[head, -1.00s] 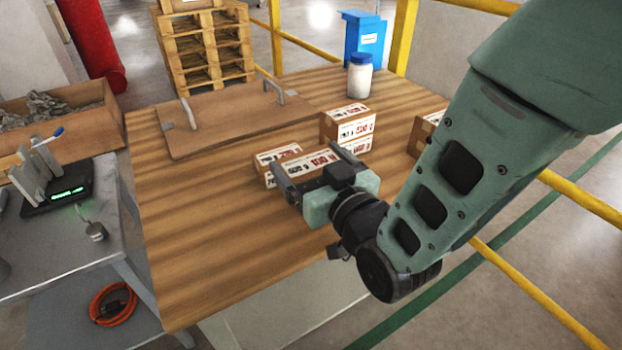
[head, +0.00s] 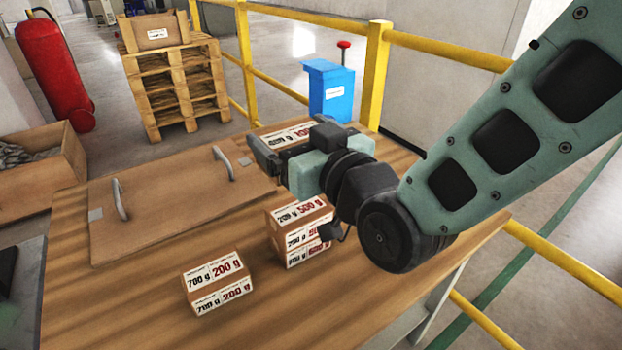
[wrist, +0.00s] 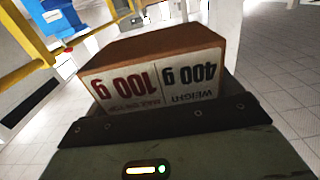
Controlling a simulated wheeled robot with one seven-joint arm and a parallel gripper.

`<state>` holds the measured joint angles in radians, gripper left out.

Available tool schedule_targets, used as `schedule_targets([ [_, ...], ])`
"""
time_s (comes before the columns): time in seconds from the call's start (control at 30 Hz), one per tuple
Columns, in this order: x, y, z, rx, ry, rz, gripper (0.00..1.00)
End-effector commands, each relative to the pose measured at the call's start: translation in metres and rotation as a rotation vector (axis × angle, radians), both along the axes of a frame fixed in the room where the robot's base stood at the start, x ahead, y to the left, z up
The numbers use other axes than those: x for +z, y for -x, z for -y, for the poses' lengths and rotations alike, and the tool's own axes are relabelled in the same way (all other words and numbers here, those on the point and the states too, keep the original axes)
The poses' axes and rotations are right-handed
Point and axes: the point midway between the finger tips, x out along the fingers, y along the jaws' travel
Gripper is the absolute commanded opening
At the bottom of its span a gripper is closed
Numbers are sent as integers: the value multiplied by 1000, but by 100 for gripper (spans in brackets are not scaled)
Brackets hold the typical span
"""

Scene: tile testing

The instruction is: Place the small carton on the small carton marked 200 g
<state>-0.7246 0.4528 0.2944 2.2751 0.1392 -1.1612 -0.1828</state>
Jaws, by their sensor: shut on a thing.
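My gripper (head: 292,142) is shut on a small brown carton (head: 284,132), held up above the table's far right part. In the wrist view this carton (wrist: 155,68) shows a label, upside down there, reading weight 400 g and 100 g. The small carton marked 200 g (head: 217,284) sits alone near the table's front, left of and below my gripper in the head view. Its label reads 700 g and 200 g, and its top is clear.
Two stacked cartons (head: 299,231), with 500 g and 600 g on their labels, stand right of the 200 g carton, below my gripper. A wooden board with handles (head: 165,205) lies at the back left. Bare tabletop (head: 120,290) lies left of the 200 g carton.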

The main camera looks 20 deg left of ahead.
Motion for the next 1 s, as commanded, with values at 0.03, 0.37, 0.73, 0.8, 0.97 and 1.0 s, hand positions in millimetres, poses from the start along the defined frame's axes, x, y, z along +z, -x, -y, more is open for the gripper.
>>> schedule_targets([
  [0.03,0,0,0,2,0,1,55],
  [0.37,-53,1,-1,4,2,-1,55],
  [0.73,-90,0,0,2,2,1,55],
  [0.8,-96,1,0,3,1,2,55],
  [0.97,-96,0,0,3,-1,3,55],
  [1.0,-96,0,0,3,-1,3,55],
])
